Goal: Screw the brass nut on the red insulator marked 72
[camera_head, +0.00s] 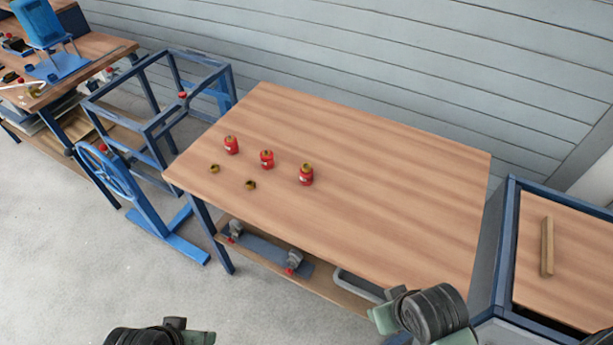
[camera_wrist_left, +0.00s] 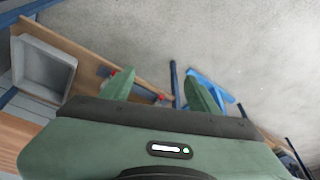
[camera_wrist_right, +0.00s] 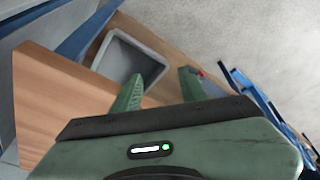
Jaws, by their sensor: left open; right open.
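Three red insulators stand upright in a slanting row on the wooden table: a left one (camera_head: 231,146), a middle one (camera_head: 267,160) and a right one (camera_head: 306,176). Each has a brass-coloured top; the right one's looks larger, perhaps a nut. Their markings are too small to read, so I cannot tell which is 72. Two loose brass nuts lie in front of them, one at left (camera_head: 214,168) and one nearer (camera_head: 250,185). My left gripper (camera_wrist_left: 158,88) is open and empty, low at the head view's bottom edge. My right gripper (camera_wrist_right: 160,85) is open and empty by the table's front edge.
The table (camera_head: 400,180) is bare right of the insulators. A lower shelf holds a blue bar with clamps (camera_head: 262,250) and a grey tray (camera_head: 358,285). A blue frame with a handwheel (camera_head: 110,178) stands left. Another bench with a wooden bar (camera_head: 547,246) is right.

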